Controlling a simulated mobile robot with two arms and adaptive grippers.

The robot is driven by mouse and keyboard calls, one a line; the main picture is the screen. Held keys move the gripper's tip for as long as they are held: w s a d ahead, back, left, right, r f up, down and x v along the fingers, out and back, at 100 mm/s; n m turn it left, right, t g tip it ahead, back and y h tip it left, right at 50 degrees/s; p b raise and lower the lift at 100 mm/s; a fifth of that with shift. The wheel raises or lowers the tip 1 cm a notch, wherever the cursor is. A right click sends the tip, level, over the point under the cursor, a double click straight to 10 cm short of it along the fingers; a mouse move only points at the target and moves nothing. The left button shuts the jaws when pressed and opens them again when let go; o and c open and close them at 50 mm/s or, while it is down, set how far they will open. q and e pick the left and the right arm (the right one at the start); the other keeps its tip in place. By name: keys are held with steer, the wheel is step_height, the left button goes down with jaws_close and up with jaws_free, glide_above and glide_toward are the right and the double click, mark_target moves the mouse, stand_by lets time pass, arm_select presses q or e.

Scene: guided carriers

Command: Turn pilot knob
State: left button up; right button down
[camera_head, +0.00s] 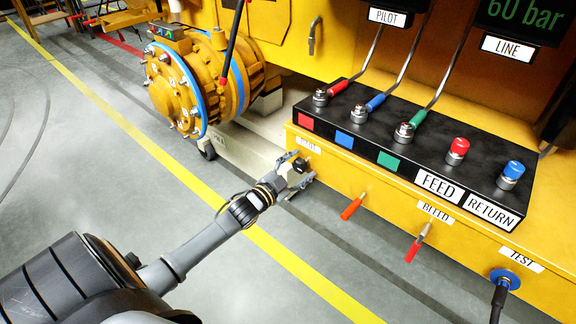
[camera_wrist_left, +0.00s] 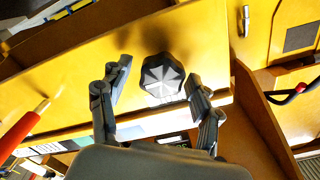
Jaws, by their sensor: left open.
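The pilot knob (camera_wrist_left: 162,75) is a dark, faceted knob with a pale, segmented face on the yellow panel. In the left wrist view it sits between the two fingers of my left gripper (camera_wrist_left: 158,72), with a visible gap on each side. In the head view my left gripper (camera_head: 295,172) is at the left end of the yellow console front, below a small white label (camera_head: 307,145). The knob (camera_head: 299,164) is partly hidden there by the fingers. My left gripper is open; I cannot tell how deep the knob reaches between the fingers. My right gripper is not in view.
Red-handled levers (camera_head: 351,208) stick out of the yellow front (camera_head: 385,200) to the right. Above is a black block (camera_head: 420,150) with coloured couplings and hoses. A yellow drum (camera_head: 200,80) stands at the back left. The floor (camera_head: 110,170) at left is clear.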

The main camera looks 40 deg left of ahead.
arm_select(q)
steer(key=s, duration=1.1)
steer(key=shift+s+a, duration=0.2)
steer(key=shift+a, duration=0.25)
steer(key=s+f+n+g+y, duration=0.15)
steer(key=s+f+g, duration=0.35)
steer(key=f, duration=1)
steer(key=s+f+n+g+y, duration=0.1)
steer(key=s+f+n+g, duration=0.35)
steer(key=f, duration=1.15)
steer(key=s+d+f+g, duration=0.2)
steer(key=s+d+f, duration=0.3)
steer(key=s, duration=0.5)
steer(key=s+d+f+g+h, duration=0.1)
steer(key=s+d+f+g, duration=0.2)
steer(key=s+f, duration=0.5)
steer(key=s+d+f+g, duration=0.2)
steer(key=s+d+f, duration=0.4)
steer(key=s, duration=0.7)
steer(key=shift+d+f, duration=0.25)
steer(key=shift+d, duration=0.1)
steer(key=shift+g, duration=0.25)
